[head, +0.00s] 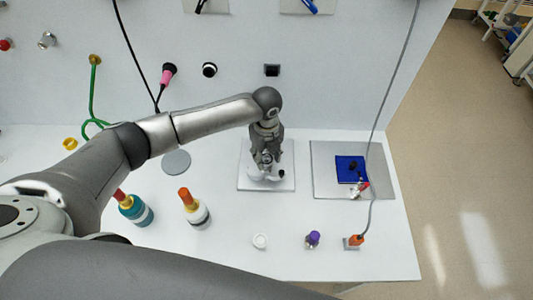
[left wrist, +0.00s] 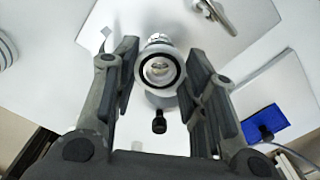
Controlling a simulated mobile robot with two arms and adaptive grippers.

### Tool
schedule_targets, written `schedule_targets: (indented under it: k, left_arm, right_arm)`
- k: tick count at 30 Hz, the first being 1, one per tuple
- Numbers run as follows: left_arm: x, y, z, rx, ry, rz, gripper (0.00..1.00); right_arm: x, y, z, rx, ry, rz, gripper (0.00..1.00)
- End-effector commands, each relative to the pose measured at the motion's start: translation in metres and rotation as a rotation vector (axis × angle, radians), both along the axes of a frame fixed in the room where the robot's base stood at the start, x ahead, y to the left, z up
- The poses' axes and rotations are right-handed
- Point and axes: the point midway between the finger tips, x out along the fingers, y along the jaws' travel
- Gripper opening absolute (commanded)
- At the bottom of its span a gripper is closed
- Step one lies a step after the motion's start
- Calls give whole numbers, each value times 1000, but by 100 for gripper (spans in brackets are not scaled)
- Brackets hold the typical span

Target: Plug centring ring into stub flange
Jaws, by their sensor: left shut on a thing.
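My left gripper (head: 266,160) points down over a white plate (head: 247,184) on the bench. In the left wrist view its two fingers (left wrist: 161,65) stand either side of a round metal piece with a black ring (left wrist: 160,71), which looks like the centring ring, and it is shut on it. A grey-white flange body (left wrist: 172,102) with a black knob (left wrist: 159,122) shows just below and behind the ring; it looks like the stub flange. Whether the ring is seated or only close to the flange cannot be told. My right gripper is not in view.
A grey plate with a blue pad (head: 349,167) lies to the right, a grey cable hanging over it. Bottles (head: 195,208) (head: 135,209) stand at left. A white disc (head: 260,241), a purple-topped piece (head: 313,239) and an orange-topped piece (head: 356,240) are near the front edge.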

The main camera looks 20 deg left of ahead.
Motion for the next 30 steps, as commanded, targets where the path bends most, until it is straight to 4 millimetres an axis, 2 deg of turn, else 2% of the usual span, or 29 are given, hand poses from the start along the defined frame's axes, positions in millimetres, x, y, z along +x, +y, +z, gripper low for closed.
schedule_targets:
  k: [11, 30]
  left_arm:
    - [0, 0, -2, 0, 0, 0, 23]
    - [0, 0, -18, 0, 0, 0, 23]
  right_arm:
    - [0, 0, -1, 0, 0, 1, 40]
    - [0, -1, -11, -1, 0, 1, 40]
